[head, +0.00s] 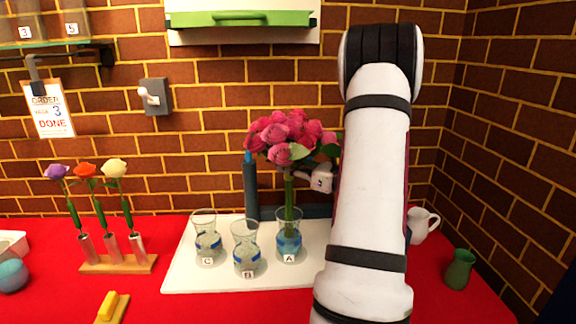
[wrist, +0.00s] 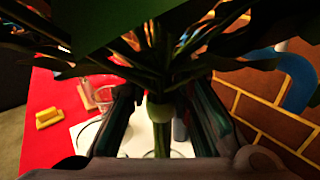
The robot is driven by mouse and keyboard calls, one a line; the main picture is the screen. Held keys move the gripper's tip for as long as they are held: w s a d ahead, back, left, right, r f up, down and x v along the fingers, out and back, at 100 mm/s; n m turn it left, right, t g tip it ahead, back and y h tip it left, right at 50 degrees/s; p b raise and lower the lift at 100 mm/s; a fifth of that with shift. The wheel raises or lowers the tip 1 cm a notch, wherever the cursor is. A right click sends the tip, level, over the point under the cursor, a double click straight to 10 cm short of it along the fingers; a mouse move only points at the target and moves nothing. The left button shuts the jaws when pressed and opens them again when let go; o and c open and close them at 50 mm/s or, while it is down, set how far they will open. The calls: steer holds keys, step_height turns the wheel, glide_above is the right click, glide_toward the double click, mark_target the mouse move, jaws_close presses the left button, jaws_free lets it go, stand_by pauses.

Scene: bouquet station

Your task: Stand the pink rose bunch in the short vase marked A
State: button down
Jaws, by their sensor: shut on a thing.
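The pink rose bunch (head: 286,135) is upright above the white board, its green stems (head: 289,195) hanging straight down. My gripper (head: 306,178) is shut on the stems just below the blooms; my arm partly hides it. In the wrist view my gripper (wrist: 161,112) has one finger on each side of the green stem (wrist: 160,140). The short vase marked A (head: 289,243) is clear glass with a blue band and stands upright on the board. The stems' lower end overlaps the vase's mouth and upper inside; whether it touches the bottom I cannot tell.
Vases marked C (head: 207,243) and B (head: 245,255) stand left of A on the white board (head: 190,280). A blue upright post (head: 251,190) is behind. A wooden rack (head: 120,264) holds single flowers at left. A white jug (head: 421,222) and green vase (head: 459,270) stand right.

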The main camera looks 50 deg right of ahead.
mark_target(290, 190)
steer(key=shift+f+b, duration=1.35)
steer(key=shift+f, duration=0.9)
steer(key=shift+f+b, duration=0.4)
steer(key=shift+f, duration=0.2)
steer(key=c, duration=1.3)
jaws_free()
steer(key=shift+c, duration=0.2)
steer(key=shift+s, duration=0.1)
steer(key=s, duration=1.1)
steer(key=shift+s+d, duration=0.4)
steer(key=shift+d, duration=0.05)
